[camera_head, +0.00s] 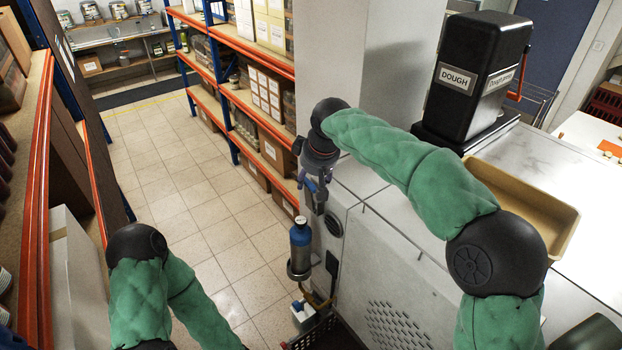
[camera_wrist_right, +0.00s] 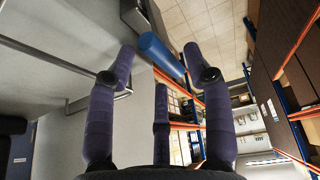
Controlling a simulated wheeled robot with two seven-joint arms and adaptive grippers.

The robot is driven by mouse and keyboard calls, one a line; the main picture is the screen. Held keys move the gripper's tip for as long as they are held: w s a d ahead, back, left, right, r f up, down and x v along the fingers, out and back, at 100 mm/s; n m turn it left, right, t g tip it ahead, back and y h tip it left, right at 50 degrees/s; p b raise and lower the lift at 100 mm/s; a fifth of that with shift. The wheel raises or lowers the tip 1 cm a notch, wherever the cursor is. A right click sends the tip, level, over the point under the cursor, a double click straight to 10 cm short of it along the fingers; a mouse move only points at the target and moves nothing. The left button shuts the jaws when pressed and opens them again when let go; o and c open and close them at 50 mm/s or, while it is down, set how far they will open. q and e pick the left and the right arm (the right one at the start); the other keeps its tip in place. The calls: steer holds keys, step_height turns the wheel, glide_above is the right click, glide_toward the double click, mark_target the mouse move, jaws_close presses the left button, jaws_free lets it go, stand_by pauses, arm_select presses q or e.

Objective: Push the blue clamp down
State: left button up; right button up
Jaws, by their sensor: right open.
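A blue upright cylindrical piece (camera_head: 300,236) with a dark top stands in a grey ring-like holder (camera_head: 298,271) beside the white cabinet in the head view. It is the likeliest match for the blue clamp, but I cannot tell for sure. My right gripper (camera_head: 312,192) points down just above it. In the right wrist view, my right gripper (camera_wrist_right: 161,58) is open, its purple fingers spread. A blue cylinder (camera_wrist_right: 160,54) shows between and beyond the fingertips; I cannot tell whether they touch it. My left arm shows at lower left, its gripper out of view.
The white cabinet (camera_head: 400,270) stands close right of the gripper, with a black DOUGH dispenser (camera_head: 480,75) and a tan tray (camera_head: 530,205) on top. A black crate (camera_head: 318,334) sits below. Orange-edged shelves (camera_head: 235,95) stand behind. Tiled floor (camera_head: 190,190) is clear to the left.

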steer(key=shift+w+a+f, duration=0.15)
steer(key=shift+w+f, duration=0.1)
steer(key=shift+f, duration=0.4)
jaws_close()
steer(key=shift+s+a, duration=0.1)
